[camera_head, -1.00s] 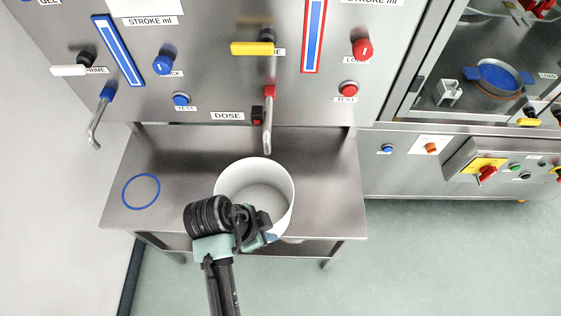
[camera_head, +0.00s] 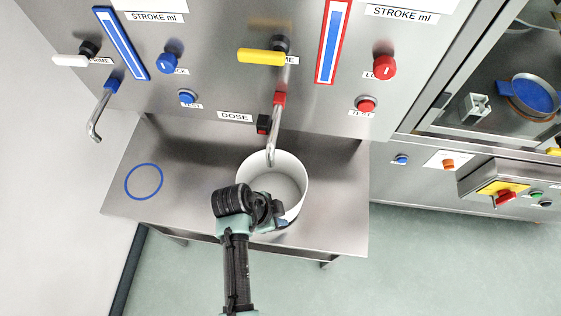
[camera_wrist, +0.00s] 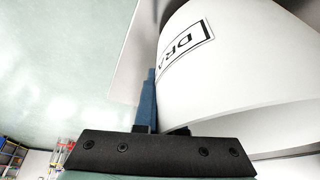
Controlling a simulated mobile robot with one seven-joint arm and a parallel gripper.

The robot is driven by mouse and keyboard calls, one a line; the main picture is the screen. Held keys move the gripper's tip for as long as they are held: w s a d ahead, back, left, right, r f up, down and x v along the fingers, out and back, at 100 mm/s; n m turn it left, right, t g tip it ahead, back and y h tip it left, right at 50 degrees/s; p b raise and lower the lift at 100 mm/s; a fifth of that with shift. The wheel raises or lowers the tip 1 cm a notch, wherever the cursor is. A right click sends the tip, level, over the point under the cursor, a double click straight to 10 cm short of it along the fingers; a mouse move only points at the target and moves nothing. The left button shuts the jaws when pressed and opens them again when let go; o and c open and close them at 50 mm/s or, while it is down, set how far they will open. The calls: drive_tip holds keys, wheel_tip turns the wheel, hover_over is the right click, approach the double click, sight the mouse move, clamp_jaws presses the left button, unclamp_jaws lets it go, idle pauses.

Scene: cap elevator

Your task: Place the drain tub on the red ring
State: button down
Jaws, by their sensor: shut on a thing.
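The drain tub (camera_head: 299,177) is a white open tub, empty inside, over the steel shelf below the red-handled spout (camera_head: 273,140). My gripper (camera_head: 281,222) is shut on its near wall, at the front side of the tub. The wrist view shows the tub's white side (camera_wrist: 235,80) with a framed label starting "DRA", and a blue finger (camera_wrist: 147,105) against the wall. The tub looks upright. I cannot tell whether its base touches the shelf or hangs just above it. The red ring is not visible; the tub and my arm hide that part of the shelf.
A blue ring (camera_head: 127,185) lies on the left of the steel shelf (camera_head: 190,205), below a blue-handled spout (camera_head: 100,115). The shelf right of the tub is clear. Knobs and a yellow lever (camera_head: 260,57) jut from the panel above.

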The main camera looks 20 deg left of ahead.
drive_tip(key=shift+f, duration=1.2)
drive_tip(key=shift+f, duration=0.2)
drive_tip(key=c, duration=1)
unclamp_jaws()
drive_tip(key=v, duration=1.2)
drive_tip(key=shift+r, duration=0.2)
